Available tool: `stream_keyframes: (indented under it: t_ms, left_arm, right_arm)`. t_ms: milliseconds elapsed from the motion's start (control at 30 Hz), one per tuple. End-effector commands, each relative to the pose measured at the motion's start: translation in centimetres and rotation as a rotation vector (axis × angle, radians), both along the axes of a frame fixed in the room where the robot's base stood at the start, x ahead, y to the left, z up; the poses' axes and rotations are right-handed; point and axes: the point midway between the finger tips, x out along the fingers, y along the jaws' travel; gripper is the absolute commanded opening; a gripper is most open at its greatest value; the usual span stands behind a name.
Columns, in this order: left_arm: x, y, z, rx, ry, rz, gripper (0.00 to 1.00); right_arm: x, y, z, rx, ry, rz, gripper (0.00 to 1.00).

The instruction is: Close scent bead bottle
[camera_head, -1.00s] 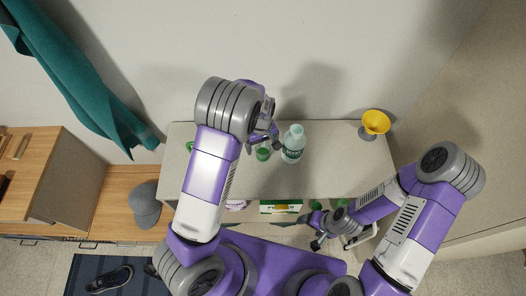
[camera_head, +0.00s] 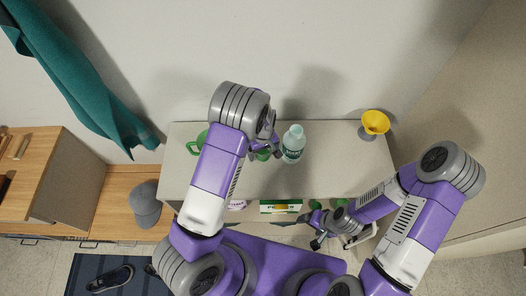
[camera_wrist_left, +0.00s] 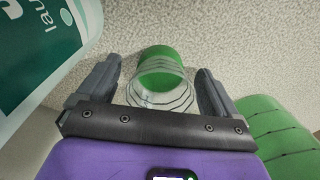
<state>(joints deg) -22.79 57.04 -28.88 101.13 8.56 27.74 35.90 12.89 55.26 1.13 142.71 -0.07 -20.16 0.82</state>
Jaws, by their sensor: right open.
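The scent bead bottle (camera_head: 293,146), white with a teal label, stands upright on the shelf top; part of it shows at upper left in the left wrist view (camera_wrist_left: 45,50). Its top looks pale, with no green cap on it. A green cap with a clear ridged part (camera_wrist_left: 160,68) sits between the fingers of my left gripper (camera_wrist_left: 158,88). The fingers are apart, with small gaps at both sides of the cap. In the head view my left gripper (camera_head: 270,147) is just left of the bottle and partly hides the cap. My right gripper (camera_head: 318,234) is open and empty in front of the shelf.
A green mug (camera_head: 194,146) stands left of my left forearm; a green ridged thing shows at lower right in the left wrist view (camera_wrist_left: 275,135). A green-and-white box (camera_head: 281,206) lies lower.

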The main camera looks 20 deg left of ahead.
Motion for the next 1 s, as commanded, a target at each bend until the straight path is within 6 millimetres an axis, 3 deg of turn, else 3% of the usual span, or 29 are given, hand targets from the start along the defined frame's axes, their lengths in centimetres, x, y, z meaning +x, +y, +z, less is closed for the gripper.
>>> stream_keyframes:
  t_ms: [33,333,667,1000]
  left_arm:
    - [0.0,0.0,0.0,0.0,0.0,0.0,0.86]
    - [0.0,0.0,0.0,0.0,0.0,0.0,0.4]
    - [0.1,0.0,0.9,0.0,-0.003,0.0,0.38]
    - [0.1,0.0,7.4,-0.001,-0.005,-0.001,0.38]
  right_arm:
    - [0.0,0.0,0.0,0.0,0.0,0.0,0.79]
    - [0.0,0.0,0.0,0.0,0.0,0.0,0.79]
    - [0.0,0.0,0.0,0.0,0.0,0.0,0.79]
    - [0.0,0.0,-0.1,0.0,0.0,0.0,0.79]
